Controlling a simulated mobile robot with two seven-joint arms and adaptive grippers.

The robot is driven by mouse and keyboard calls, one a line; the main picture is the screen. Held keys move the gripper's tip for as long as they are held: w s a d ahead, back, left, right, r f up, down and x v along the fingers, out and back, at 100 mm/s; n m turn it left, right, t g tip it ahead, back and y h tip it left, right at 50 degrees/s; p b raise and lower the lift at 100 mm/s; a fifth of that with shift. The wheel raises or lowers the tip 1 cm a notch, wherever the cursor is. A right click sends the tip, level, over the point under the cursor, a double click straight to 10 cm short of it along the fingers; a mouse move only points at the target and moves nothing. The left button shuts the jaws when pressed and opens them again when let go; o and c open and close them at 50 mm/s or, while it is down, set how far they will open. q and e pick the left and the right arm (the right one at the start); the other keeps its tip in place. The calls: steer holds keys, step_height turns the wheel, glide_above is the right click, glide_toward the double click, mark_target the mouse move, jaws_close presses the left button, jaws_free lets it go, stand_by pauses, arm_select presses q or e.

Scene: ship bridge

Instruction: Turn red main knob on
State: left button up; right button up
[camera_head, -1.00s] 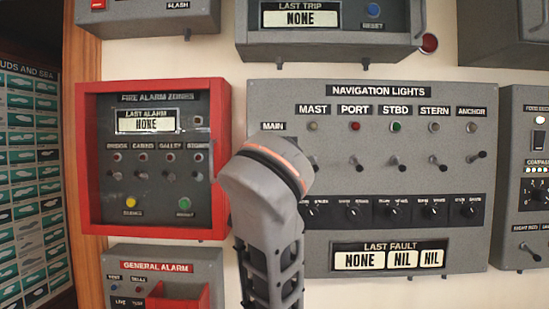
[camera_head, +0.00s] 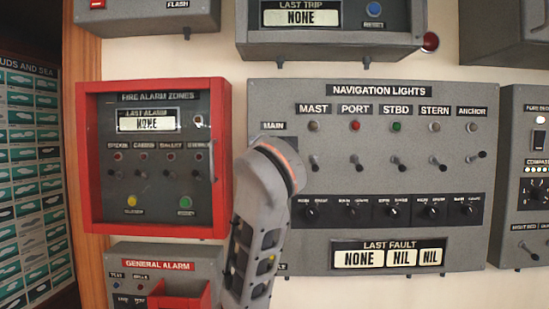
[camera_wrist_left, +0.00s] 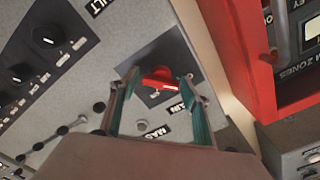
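The red main knob (camera_wrist_left: 158,80) sits on a dark square plate on the grey navigation lights panel (camera_wrist_left: 128,50), beside the MAIN label (camera_wrist_left: 177,107) in the left wrist view. My left gripper (camera_wrist_left: 161,74) is open, with its two green-lined fingers apart on either side of the knob. I cannot tell whether either finger touches the knob. In the head view the panel (camera_head: 462,225) shows its MAIN label (camera_head: 272,126), but my left wrist hides the knob and fingers. My right gripper is not in view.
The red-framed fire alarm box (camera_head: 84,160) juts out just left of my arm and is close by in the wrist view (camera_wrist_left: 246,60). A general alarm box (camera_head: 160,255) is below it. Several toggle switches and small black knobs (camera_head: 393,211) lie right of my wrist.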

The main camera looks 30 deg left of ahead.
arm_select(q)
steer(key=c, duration=0.7)
steer(key=shift+o, duration=0.2)
